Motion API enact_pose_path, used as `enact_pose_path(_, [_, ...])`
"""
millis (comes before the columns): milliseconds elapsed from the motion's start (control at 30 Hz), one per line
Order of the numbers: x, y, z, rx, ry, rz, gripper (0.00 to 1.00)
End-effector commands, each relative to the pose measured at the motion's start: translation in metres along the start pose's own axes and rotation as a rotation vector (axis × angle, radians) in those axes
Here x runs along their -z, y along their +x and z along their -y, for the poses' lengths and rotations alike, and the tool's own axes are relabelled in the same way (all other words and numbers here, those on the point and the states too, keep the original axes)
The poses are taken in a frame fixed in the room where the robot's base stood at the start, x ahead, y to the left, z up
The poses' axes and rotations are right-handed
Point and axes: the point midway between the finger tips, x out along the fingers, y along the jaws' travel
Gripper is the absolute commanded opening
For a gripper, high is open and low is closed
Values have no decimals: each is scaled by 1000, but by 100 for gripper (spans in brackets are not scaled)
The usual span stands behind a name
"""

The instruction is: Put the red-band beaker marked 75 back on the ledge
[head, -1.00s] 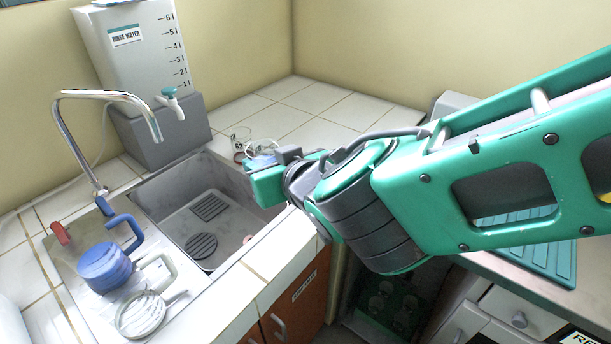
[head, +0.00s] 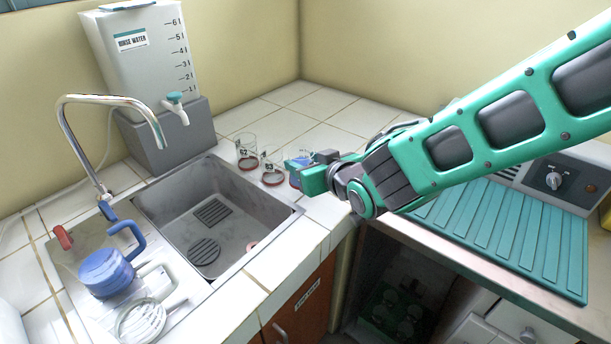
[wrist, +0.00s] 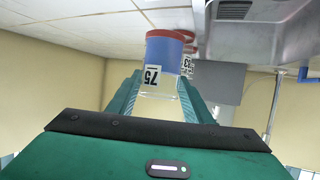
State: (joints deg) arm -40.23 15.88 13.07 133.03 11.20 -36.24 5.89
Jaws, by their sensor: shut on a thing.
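The beaker marked 75 (wrist: 163,55) holds blue liquid and has a red band at its base. It appears inverted in the wrist view, between the fingers of my gripper (wrist: 160,82), which is shut on it. In the head view my gripper (head: 303,174) is at the right end of a short row of beakers, and the held beaker (head: 293,168) is partly hidden by it. The white tiled ledge (head: 290,118) runs behind and right of the sink. The held beaker's base is close to the tiles; I cannot tell whether it touches.
Two clear red-band beakers, marked 62 (head: 246,152) and apparently 63 (head: 271,170), stand left of my gripper. The sink (head: 178,205) lies in front of them. The rinse water tank (head: 145,60) stands behind. Tiles behind the row are free.

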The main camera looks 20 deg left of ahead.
Motion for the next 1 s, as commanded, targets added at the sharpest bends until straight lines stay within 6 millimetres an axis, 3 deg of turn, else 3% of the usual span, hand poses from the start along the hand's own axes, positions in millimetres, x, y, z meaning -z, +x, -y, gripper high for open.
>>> enact_pose_path(400, [-34, 16, -2, 1, -1, 1, 15])
enact_pose_path(833, [-39, 18, -1, 1, -1, 0, 15])
enact_pose_path(867, [-40, 18, -1, 1, -1, 1, 50])
enact_pose_path(933, [-40, 18, -1, 2, -1, 1, 64])
enact_pose_path(1000, [-39, 18, -1, 2, -1, 1, 64])
